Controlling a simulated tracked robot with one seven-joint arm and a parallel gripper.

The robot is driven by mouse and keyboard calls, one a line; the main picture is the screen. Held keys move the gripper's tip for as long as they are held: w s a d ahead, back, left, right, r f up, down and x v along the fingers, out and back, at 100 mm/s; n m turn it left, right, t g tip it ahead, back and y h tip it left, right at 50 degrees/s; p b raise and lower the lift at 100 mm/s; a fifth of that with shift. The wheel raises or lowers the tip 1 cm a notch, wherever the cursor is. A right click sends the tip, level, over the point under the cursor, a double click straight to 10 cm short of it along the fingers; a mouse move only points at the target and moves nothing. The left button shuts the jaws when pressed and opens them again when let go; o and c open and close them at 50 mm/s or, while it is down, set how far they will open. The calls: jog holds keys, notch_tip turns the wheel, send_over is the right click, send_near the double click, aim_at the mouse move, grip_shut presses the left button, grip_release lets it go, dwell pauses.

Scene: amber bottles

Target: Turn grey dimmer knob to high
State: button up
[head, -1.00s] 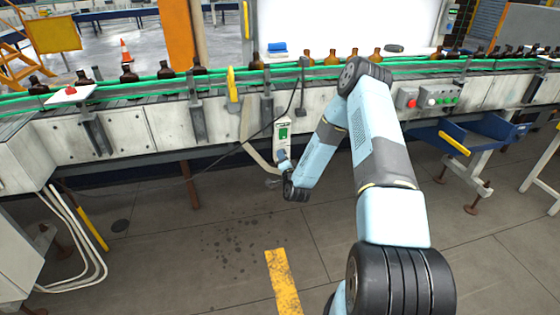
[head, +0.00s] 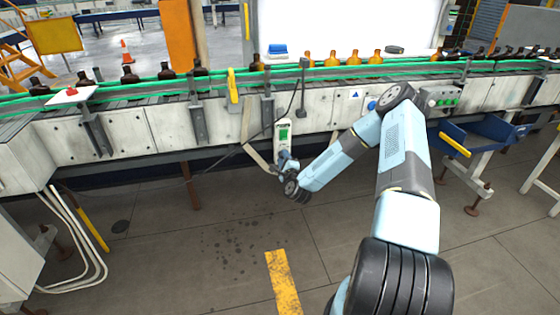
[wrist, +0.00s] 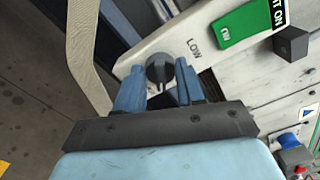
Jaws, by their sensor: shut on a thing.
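The grey dimmer knob (wrist: 160,70) is a dark round knob with a raised ridge, on a pale narrow panel in the wrist view. The word LOW is printed beside it, to its right. My gripper (wrist: 160,82) has its two blue fingers on either side of the knob and is shut on it. The fingers and palm hide part of the knob and the near end of the panel. In the head view the panel (head: 284,123) hangs at the conveyor's front, with my gripper (head: 286,157) at its lower end. There the knob is hidden.
A green switch (wrist: 245,25) sits farther up the panel. A beige strap (wrist: 86,50) runs beside the panel. The conveyor (head: 90,138) carries amber bottles (head: 342,57). A button box (head: 440,100) and a blue chute (head: 480,133) are to the right. The floor in front is clear.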

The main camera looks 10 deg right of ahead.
jog(key=shift+d+f+m, duration=0.1)
jog(key=shift+f+m, duration=0.05)
jog(key=shift+m, duration=0.45)
jog(key=o, duration=1)
jog(key=shift+s, duration=0.1)
jog(key=s, duration=1.3)
jog(key=shift+s, duration=0.3)
